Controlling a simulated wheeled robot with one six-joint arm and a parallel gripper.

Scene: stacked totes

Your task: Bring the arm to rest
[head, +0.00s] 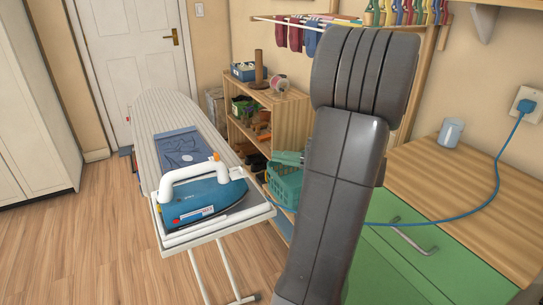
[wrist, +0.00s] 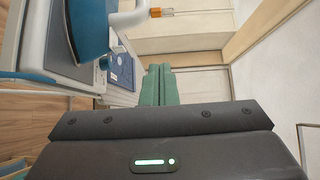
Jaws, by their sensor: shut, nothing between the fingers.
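My gripper (wrist: 159,72) shows in the wrist view as two green fingers side by side, closed together with nothing between them. In the head view my grey arm rises through the right middle and hides part of the shelf and counter behind it. A blue and white iron (head: 205,194) lies on the near end of the ironing board (head: 158,112). In the wrist view the iron (wrist: 88,28) is at the upper left, to the left of the fingers and apart from them.
A folded blue cloth (head: 183,150) lies on the board. A wooden shelf (head: 290,102) and a teal basket (head: 286,188) stand behind. A blue cord (head: 497,165) runs from the wall socket (head: 525,104) past a mug (head: 451,131) on the counter (head: 465,190). Floor at left is clear.

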